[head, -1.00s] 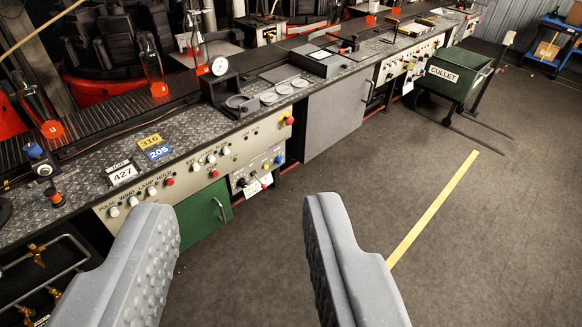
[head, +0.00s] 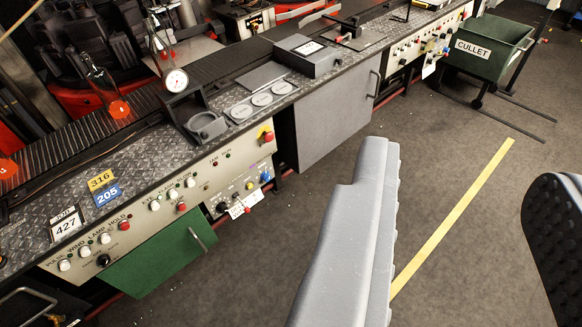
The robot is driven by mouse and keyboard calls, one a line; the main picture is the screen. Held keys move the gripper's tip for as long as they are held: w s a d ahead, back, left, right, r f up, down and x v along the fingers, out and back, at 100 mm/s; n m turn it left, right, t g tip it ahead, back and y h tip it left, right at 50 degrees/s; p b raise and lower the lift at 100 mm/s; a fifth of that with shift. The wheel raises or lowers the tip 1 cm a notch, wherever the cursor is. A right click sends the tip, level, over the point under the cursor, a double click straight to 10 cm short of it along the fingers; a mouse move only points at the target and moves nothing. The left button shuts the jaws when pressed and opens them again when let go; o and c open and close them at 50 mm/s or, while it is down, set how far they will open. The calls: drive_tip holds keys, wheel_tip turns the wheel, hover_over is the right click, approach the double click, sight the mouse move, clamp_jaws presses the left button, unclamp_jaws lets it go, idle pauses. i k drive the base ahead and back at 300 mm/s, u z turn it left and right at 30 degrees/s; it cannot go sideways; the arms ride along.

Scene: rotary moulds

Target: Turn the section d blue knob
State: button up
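A small blue knob (head: 265,176) sits at the right end of the lower row on the near control panel (head: 150,212), beside a yellow knob (head: 249,185) and a black knob (head: 222,207). I cannot read any section letter on this panel. A farther panel (head: 415,55) also carries several small knobs, with a bluish one too small to be sure of. My gripper (head: 463,165) is wide open and empty, its grey fingers apart over the floor, to the right of the near panel and not touching it.
A red button (head: 268,137) is above the blue knob, and a white paper tag (head: 243,205) hangs below the row. A green door (head: 160,255) and a grey cabinet door (head: 335,115) flank it. A green cullet bin (head: 490,50) stands right. Floor is clear.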

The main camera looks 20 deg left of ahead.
sight(266, 176)
drive_tip(key=u, duration=0.25)
drive_tip(key=i, duration=0.85)
drive_tip(key=u, duration=0.55)
